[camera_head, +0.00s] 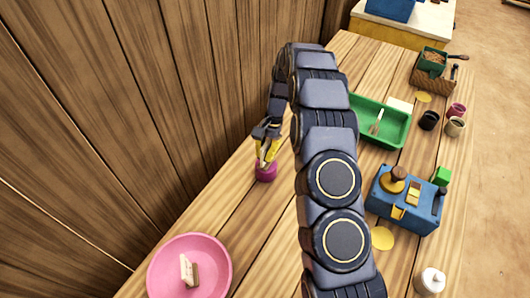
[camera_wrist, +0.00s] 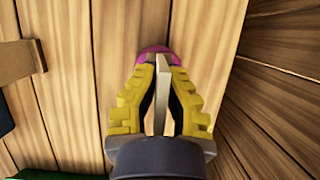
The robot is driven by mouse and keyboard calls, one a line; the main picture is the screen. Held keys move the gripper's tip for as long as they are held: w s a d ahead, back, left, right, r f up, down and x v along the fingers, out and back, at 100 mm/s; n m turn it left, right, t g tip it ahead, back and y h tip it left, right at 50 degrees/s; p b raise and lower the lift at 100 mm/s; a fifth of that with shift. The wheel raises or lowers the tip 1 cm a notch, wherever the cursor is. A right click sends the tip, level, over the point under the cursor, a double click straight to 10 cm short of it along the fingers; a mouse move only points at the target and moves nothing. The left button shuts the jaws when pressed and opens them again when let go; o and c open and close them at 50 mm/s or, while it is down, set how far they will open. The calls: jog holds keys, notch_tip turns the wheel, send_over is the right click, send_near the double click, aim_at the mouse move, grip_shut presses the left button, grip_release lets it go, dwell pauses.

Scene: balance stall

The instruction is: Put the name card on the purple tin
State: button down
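The purple tin (camera_head: 265,173) stands on the wooden table near the plank wall, left of my arm. My gripper (camera_head: 266,157) is right over it, pointing down with yellow fingers. In the wrist view, my gripper (camera_wrist: 157,75) is shut on a thin, pale card, the name card (camera_wrist: 162,90), held edge-on between the fingertips. The tin's pink-purple top (camera_wrist: 155,52) shows just beyond the fingertips, partly hidden by them and the card. I cannot tell whether the card touches the tin.
A pink plate (camera_head: 215,285) with a small pale piece lies at the front left. A green tray (camera_head: 395,140), a blue box-like device (camera_head: 405,222) and dark cups (camera_head: 429,120) stand right of my arm. The plank wall (camera_head: 130,110) is close on the left.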

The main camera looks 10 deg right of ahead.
jog(key=c, duration=1.2)
grip_release()
jog(key=shift+f, duration=0.1)
jog(key=shift+o, duration=0.2)
jog(key=v, duration=1.1)
jog(key=s+a+r+n, duration=0.35)
jog(key=s+r, duration=0.25)
jog(key=r, duration=0.3)
jog(key=s+a+r+n+h, duration=0.1)
jog(key=s+n, duration=0.1)
jog(key=s, duration=1.3)
jog(key=s+r+n+t+h, duration=0.1)
jog(key=s+r+n+h, duration=0.1)
jog(key=s, duration=1.3)
jog(key=shift+a+n, duration=0.4)
jog(key=shift+n, duration=0.35)
